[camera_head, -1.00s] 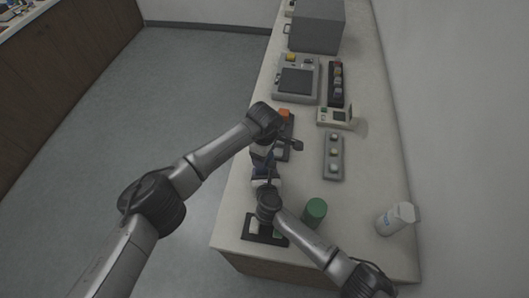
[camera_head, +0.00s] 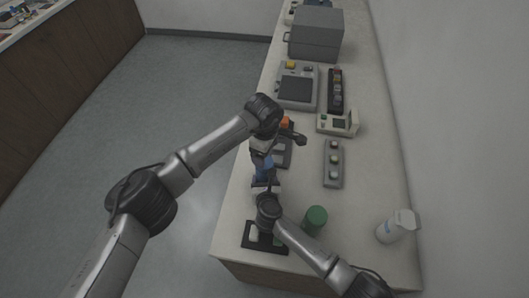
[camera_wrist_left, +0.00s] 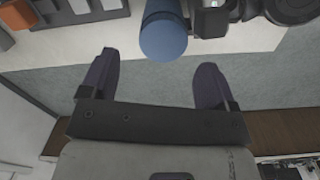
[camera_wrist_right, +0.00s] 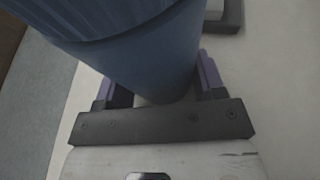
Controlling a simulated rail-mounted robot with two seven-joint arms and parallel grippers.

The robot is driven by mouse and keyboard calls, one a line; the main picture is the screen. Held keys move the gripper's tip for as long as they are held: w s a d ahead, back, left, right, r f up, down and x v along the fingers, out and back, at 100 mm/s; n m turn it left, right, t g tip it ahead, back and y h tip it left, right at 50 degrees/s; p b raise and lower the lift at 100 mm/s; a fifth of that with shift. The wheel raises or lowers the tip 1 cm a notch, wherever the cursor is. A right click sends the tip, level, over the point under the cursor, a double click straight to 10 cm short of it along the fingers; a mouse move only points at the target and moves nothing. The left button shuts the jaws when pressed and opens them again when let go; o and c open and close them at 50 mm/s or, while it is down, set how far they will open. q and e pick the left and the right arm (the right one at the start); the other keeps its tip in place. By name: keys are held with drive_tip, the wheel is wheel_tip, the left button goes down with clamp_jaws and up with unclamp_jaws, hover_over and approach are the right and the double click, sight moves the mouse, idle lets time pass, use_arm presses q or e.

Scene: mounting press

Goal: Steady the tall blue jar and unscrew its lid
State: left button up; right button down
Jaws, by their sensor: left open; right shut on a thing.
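The tall blue jar (camera_head: 264,168) stands upright near the left edge of the counter, between my two grippers. My right gripper (camera_wrist_right: 155,78) is shut on the jar's body, which fills much of the right wrist view. A wider blue part, which looks like the lid (camera_wrist_right: 85,18), overhangs the body there. In the left wrist view the jar's round blue top (camera_wrist_left: 163,40) lies just beyond my left fingertips. My left gripper (camera_wrist_left: 158,62) is open and empty, its fingers either side of the jar's line. The head view shows the left gripper (camera_head: 262,147) close to the jar.
A green canister (camera_head: 315,220) and a white bottle (camera_head: 392,228) stand to the right. A black tray (camera_head: 262,246) lies at the near edge. A button panel (camera_head: 333,165), a small device (camera_head: 338,122) and a grey box (camera_head: 316,35) stand farther back. Counter between panel and bottle is clear.

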sight(265, 173)
use_arm(q)
drive_tip(key=shift+w+d+r+m, duration=0.15)
drive_tip(key=shift+r+m, duration=0.25)
drive_tip(key=shift+r, duration=0.4)
drive_tip(key=m, duration=0.1)
drive_tip(key=r+m, duration=0.1)
drive_tip(key=m, duration=0.5)
drive_tip(key=shift+s+a, duration=0.2)
drive_tip(key=shift+a, duration=0.05)
drive_tip(key=shift+m, duration=1.1)
drive_tip(key=shift+f, duration=4)
drive_tip(key=shift+c, duration=0.4)
